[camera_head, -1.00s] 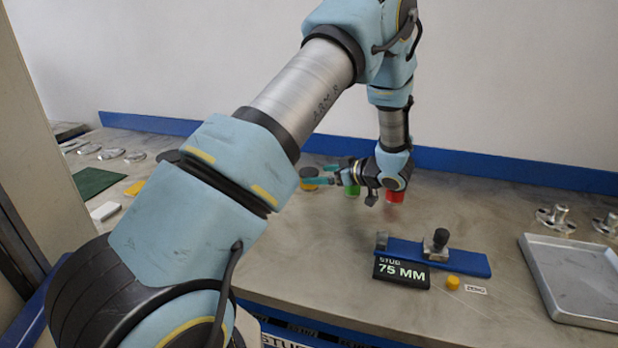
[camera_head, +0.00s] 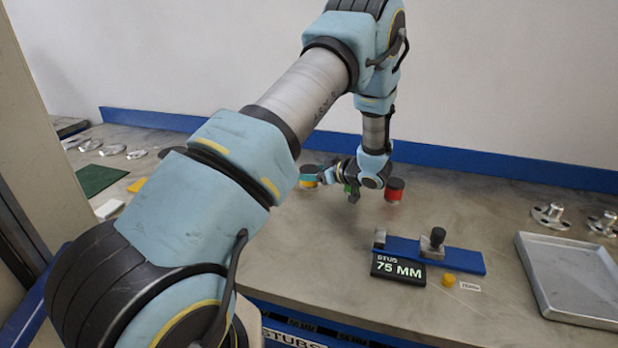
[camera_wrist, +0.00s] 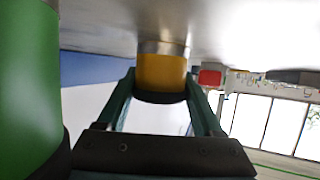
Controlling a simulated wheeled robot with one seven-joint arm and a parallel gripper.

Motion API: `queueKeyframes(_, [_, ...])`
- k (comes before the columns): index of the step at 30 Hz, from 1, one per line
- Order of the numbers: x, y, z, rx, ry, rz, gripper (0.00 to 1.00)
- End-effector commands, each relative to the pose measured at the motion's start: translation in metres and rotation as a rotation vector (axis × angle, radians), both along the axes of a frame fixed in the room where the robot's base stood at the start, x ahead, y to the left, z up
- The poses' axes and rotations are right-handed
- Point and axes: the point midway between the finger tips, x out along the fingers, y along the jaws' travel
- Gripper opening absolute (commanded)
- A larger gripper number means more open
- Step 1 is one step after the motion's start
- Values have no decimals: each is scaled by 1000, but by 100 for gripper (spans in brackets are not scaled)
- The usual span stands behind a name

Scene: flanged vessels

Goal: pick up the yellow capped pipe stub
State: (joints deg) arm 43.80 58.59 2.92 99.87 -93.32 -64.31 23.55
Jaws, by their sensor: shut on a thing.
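The yellow capped pipe stub (camera_wrist: 161,72) stands between the two fingers of my gripper (camera_wrist: 163,95) in the wrist view, with its dark cap toward the palm and a bare metal band at its other end. The fingers are shut on its sides. In the head view the yellow stub (camera_head: 308,182) shows at the left of my gripper (camera_head: 321,180), its dark cap on top, partly covered by a finger. It appears to stand on the bench; I cannot tell whether it touches.
A green stub (camera_wrist: 28,85) is close beside my gripper, mostly hidden behind it in the head view. A red stub (camera_head: 394,193) stands just right. A blue gauge fixture (camera_head: 455,261), a "75 MM" sign (camera_head: 398,270) and a grey tray (camera_head: 570,277) are nearer the front right.

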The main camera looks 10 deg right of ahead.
Motion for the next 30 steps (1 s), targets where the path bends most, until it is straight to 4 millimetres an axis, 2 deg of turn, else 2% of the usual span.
queueKeyframes(2, [0, 0, 0, 0, 0, 0, 53])
queueKeyframes(16, [0, 0, 0, 0, 0, 0, 0])
queueKeyframes(30, [0, 0, 6, -1, -2, 1, 0])
